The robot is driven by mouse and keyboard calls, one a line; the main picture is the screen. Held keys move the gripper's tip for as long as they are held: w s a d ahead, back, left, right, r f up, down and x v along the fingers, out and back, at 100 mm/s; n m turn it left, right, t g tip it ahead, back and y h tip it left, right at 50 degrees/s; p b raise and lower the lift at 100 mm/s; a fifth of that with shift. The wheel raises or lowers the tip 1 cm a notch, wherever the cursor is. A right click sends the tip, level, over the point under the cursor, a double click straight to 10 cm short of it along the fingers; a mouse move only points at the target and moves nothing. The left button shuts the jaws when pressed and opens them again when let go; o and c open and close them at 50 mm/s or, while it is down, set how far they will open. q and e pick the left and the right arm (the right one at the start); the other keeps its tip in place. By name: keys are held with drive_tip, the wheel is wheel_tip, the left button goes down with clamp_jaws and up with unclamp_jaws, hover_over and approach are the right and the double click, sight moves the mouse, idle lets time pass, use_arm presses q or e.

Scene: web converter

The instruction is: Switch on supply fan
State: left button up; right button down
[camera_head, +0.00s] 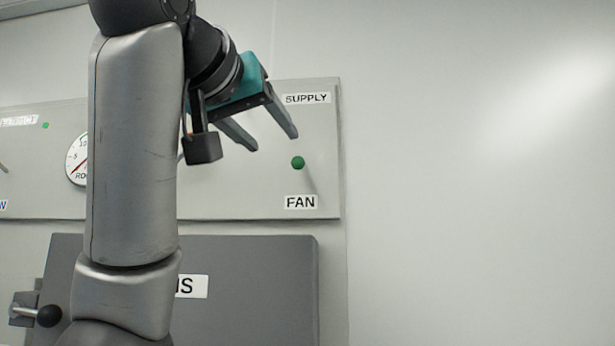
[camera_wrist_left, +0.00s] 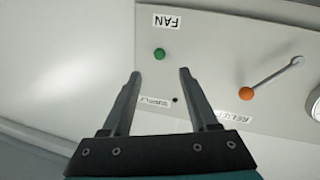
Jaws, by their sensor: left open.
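The supply fan control is a small green ball (camera_head: 298,162) on the grey panel, between a SUPPLY label (camera_head: 306,99) above and a FAN label (camera_head: 301,202) below. A faint streak runs down from the ball; I cannot tell if it is a lever or a shadow. My left gripper (camera_head: 273,142) is open and empty, up and left of the ball. In the left wrist view, the picture is turned over and the green ball (camera_wrist_left: 159,53) shows just beyond the gap between the fingertips (camera_wrist_left: 160,72), apart from both. My right gripper is not in view.
The grey panel (camera_head: 240,200) also carries a round gauge (camera_head: 76,160), partly behind my left arm. An orange knob (camera_wrist_left: 246,93) with a metal lever shows in the wrist view. A dark grey box (camera_head: 260,270) with a black-knobbed handle (camera_head: 48,316) is below. Bare wall is at right.

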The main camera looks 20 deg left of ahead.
use_arm(q)
drive_tip(key=p, duration=0.3)
approach(295, 159)
drive_tip(key=w, duration=0.3)
drive_tip(key=w+p, duration=0.3)
drive_tip(key=w, duration=0.4)
drive_tip(key=shift+w+f, duration=0.1)
drive_tip(key=shift+w, duration=0.05)
drive_tip(key=shift+w+p, duration=0.3)
drive_tip(key=shift+w, duration=0.15)
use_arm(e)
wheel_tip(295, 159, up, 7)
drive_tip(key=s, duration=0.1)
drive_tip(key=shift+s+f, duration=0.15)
use_arm(q)
clamp_jaws()
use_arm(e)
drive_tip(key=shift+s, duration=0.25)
